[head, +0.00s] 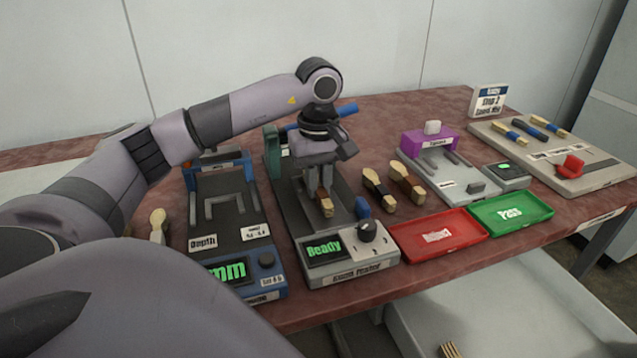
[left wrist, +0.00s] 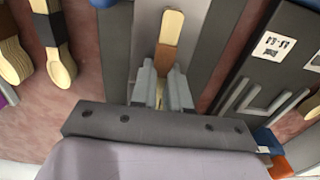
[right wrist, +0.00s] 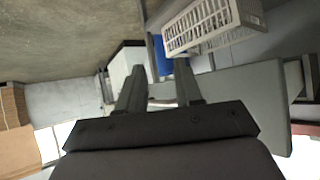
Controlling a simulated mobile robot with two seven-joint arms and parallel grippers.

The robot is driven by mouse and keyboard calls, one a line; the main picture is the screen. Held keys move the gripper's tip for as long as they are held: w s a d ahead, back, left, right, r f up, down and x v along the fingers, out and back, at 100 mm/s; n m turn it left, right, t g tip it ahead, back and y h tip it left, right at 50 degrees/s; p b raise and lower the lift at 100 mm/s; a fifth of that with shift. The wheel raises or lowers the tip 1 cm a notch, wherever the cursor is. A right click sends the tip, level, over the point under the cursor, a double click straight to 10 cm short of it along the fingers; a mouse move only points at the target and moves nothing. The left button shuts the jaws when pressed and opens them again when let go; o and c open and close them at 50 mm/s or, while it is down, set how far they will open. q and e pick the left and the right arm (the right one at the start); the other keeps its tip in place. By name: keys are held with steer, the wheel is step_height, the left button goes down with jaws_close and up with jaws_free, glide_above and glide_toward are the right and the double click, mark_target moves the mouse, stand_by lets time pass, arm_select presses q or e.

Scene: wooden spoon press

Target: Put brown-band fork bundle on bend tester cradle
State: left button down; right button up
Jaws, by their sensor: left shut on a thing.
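The brown-band fork bundle (left wrist: 168,45) is pale wood with a brown band and stands between the left fingers in the left wrist view. In the head view its pale end (head: 325,208) shows below my left gripper (head: 319,187). That gripper points down over the dark bed of the bend tester (head: 345,203), which has a green "Ready" display. The cradle is mostly hidden by the gripper and bundle, and I cannot tell whether the bundle touches it. My right gripper (right wrist: 158,88) is open and empty, away from the table.
A black-band bundle (head: 378,190) and a brown-band bundle (head: 406,184) lie right of the tester. A depth gauge (head: 225,235) stands close on the left. The red tray (head: 437,236), green tray (head: 510,213) and a purple-topped device (head: 428,144) are further right.

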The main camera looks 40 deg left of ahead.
mark_target(319, 186)
arm_select(q)
steer(key=shift+f, duration=0.1)
steer(key=c, duration=1.5)
jaws_free()
steer(key=o, duration=0.4)
step_height(319, 186, up, 12)
steer(key=p, duration=0.3)
